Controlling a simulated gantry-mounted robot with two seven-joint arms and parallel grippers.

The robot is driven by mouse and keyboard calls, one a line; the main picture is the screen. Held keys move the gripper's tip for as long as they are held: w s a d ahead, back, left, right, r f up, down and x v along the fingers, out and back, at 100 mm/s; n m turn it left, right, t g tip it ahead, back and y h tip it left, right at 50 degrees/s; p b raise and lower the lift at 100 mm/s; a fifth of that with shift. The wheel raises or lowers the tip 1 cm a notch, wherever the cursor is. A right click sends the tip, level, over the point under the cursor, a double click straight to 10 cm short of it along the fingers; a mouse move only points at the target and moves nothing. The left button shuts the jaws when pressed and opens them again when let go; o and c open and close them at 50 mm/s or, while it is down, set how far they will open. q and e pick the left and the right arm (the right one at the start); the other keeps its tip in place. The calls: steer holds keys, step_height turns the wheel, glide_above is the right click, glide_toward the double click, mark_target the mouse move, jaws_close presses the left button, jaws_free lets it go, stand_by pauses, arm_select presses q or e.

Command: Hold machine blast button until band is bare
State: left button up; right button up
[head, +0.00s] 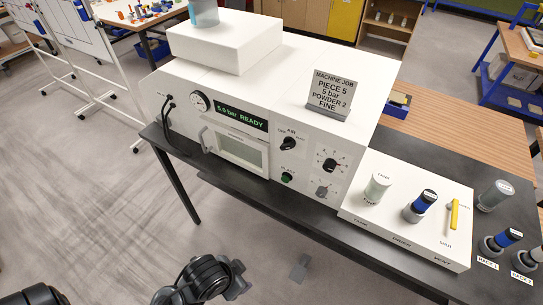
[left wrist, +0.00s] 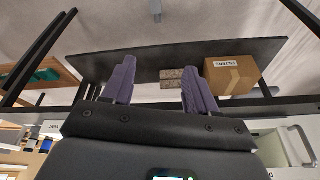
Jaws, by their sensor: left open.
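The white blasting machine (head: 185,125) stands on a dark bench, and its display (head: 241,118) reads "5.0 bar READY". The green blast button (head: 287,177) is on its front panel below the black air knob (head: 288,144); nothing touches it. The chamber window (head: 240,150) is closed and pale, and I cannot make out a piece or band behind it. In the left wrist view my left gripper (left wrist: 158,65) has two purple fingers spread apart with nothing between them. The fingers are apart from the machine. My right gripper is not in view.
A sign (head: 333,94) on the machine reads "PIECE 5, 5 bar, POWDER 2, FINE". A powder dial (head: 330,165) is at the panel's right. A white valve box (head: 405,215) with a yellow lever (head: 453,214) stands to the right. A cardboard box (left wrist: 232,76) sits on a dark low shelf.

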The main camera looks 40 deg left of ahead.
arm_select(q)
jaws_close()
stand_by(1.5)
